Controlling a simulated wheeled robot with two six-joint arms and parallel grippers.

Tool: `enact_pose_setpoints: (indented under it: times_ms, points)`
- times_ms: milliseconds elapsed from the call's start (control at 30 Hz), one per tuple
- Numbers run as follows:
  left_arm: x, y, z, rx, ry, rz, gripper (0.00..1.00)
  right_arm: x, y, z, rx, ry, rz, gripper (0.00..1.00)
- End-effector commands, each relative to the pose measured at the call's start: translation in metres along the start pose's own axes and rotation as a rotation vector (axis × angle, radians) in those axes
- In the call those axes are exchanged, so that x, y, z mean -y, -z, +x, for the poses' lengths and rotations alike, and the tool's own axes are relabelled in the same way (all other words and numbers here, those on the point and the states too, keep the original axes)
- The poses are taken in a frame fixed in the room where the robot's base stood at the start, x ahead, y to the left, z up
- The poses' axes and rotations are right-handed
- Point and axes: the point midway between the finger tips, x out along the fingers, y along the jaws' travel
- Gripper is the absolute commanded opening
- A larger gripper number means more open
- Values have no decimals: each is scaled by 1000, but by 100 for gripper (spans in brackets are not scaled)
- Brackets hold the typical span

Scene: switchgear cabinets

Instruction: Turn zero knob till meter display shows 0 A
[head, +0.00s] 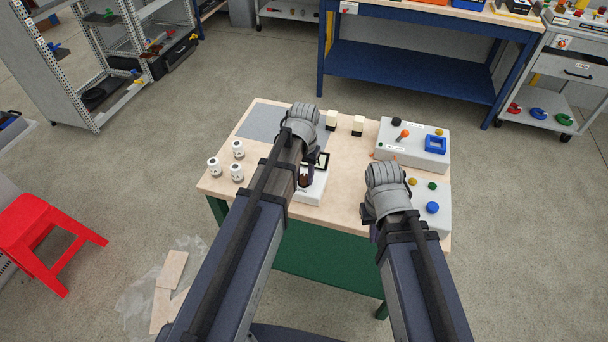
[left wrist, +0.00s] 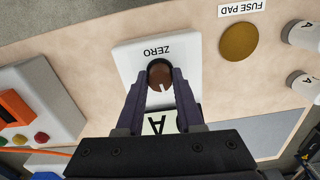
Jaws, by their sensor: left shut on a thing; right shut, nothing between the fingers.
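The meter is a white box (head: 309,191) on the wooden table, partly hidden by my left arm in the head view. In the left wrist view the box (left wrist: 128,56) carries the word ZERO beside a round brown zero knob (left wrist: 160,72) with a white pointer line. My left gripper (left wrist: 163,82) is shut on the zero knob, a finger on each side. The meter display (left wrist: 160,122), marked A, is partly covered by the gripper, and its reading cannot be made out. My right gripper (head: 373,232) is shut and empty by the table's front right, mostly hidden by its own wrist.
White cylinders (head: 238,172) stand at the table's left. A grey mat (head: 262,119) and two small cream blocks (head: 357,125) lie at the back. Grey control boxes (head: 440,160) fill the right. A brown fuse pad (left wrist: 239,42) lies near the meter.

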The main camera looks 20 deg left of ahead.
Motion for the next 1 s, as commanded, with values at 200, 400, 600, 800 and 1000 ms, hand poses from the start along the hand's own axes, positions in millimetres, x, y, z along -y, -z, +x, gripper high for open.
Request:
enact_pose_setpoints:
  times_ms: [200,400,600,800,1000]
  points:
    - [0,0,0,0,0,3,0,0,0,0,0,0,0,0]
    - [0,0,0,0,0,2,52,0,0,0,0,0,0,0]
    - [0,0,0,0,0,1,66,0,0,0,0,0,0,0]
    - [0,0,-1,0,0,1,66,0,0,-1,0,0,0,0]
    - [0,0,-10,0,0,1,66,-1,-1,-9,0,0,0,0]
